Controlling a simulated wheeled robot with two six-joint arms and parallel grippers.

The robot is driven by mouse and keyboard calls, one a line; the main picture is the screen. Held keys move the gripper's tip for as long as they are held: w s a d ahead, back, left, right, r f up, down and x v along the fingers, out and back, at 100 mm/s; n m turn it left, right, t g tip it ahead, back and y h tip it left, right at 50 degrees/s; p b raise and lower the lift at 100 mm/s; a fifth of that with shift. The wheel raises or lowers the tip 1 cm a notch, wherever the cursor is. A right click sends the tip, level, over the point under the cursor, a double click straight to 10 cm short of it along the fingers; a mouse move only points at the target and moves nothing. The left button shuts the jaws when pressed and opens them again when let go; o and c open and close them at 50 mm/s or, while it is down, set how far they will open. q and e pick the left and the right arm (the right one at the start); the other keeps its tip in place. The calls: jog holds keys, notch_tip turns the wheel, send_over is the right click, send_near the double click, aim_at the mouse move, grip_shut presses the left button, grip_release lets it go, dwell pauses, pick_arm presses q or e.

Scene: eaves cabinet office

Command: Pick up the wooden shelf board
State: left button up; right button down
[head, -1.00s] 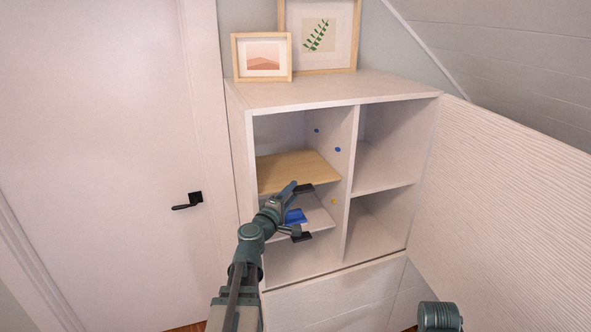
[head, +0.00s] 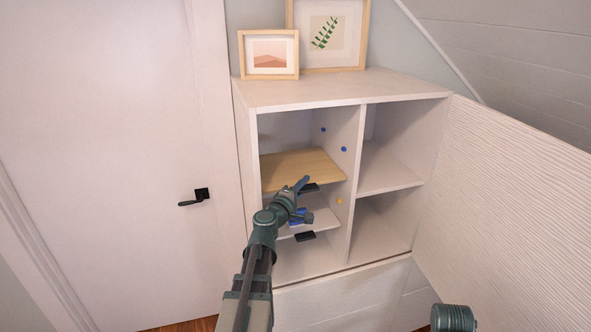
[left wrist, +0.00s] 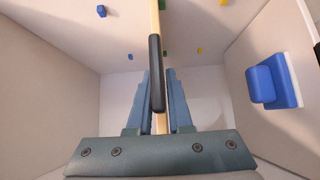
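The pale wooden shelf board (head: 295,166) lies level in the upper part of the cabinet's left column. A dark strip (head: 309,188) sits at its front edge. My left gripper (head: 305,200) is at that front edge, its fingers spread one above the other. In the left wrist view the board (left wrist: 155,17) shows edge-on, running between the two fingers (left wrist: 159,80), with the dark strip in front. The left gripper looks open around the edge, and contact with the board cannot be made out. My right gripper is not in view.
Below is a white shelf (head: 321,221) with a blue block (left wrist: 265,80) on it. Blue and yellow pegs dot the cabinet wall. The cabinet door (head: 520,190) stands open at right. Two picture frames (head: 270,54) stand on top. A closed door (head: 100,150) is at left.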

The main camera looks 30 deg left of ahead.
pick_arm(q)
grip_shut()
dwell(0.9)
dwell(0.4)
